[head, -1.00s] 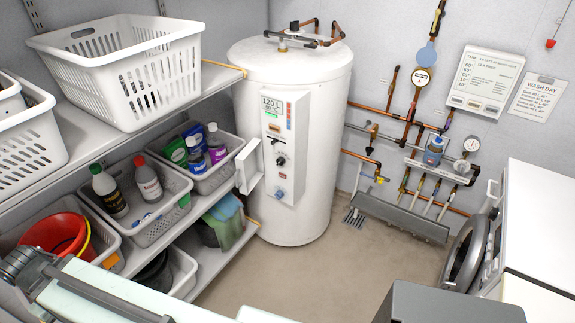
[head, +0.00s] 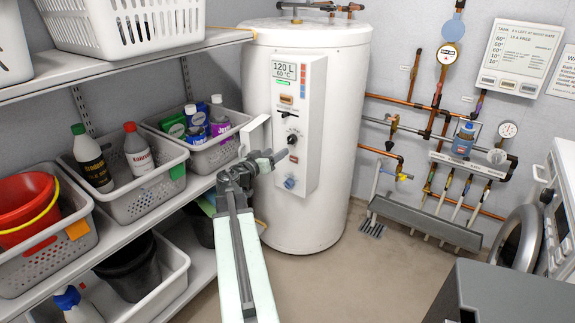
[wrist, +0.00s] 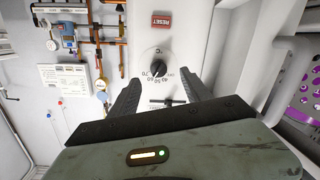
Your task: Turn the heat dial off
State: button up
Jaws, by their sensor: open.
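The white water heater tank (head: 345,130) stands against the back wall, with a control panel (head: 312,120) on its front. The black heat dial (head: 292,138) sits midway up the panel. In the wrist view the dial (wrist: 157,64) is on a white plate with numbers around it, its pointer mark toward the numbers. My gripper (head: 282,157) is raised in front of the panel, close to the dial. In the wrist view my gripper's open fingers (wrist: 160,90) flank the dial, with nothing between them. I cannot tell the remaining depth.
A red RESET label (wrist: 161,20) is near the dial. Shelves with baskets (head: 212,152) are at left. Copper pipes (head: 400,103) line the wall at right. A grey box (head: 515,292) is at front right.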

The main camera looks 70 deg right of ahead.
aim_at(290, 141)
jog(key=shift+h, duration=0.6)
jog(key=d, duration=0.3)
jog(key=s+d, duration=0.1)
jog(key=d, duration=0.2)
jog(key=s+d, duration=0.1)
jog(key=d, duration=0.2)
jog(key=shift+r, duration=0.4)
jog(key=shift+a, duration=0.1)
grip_shut()
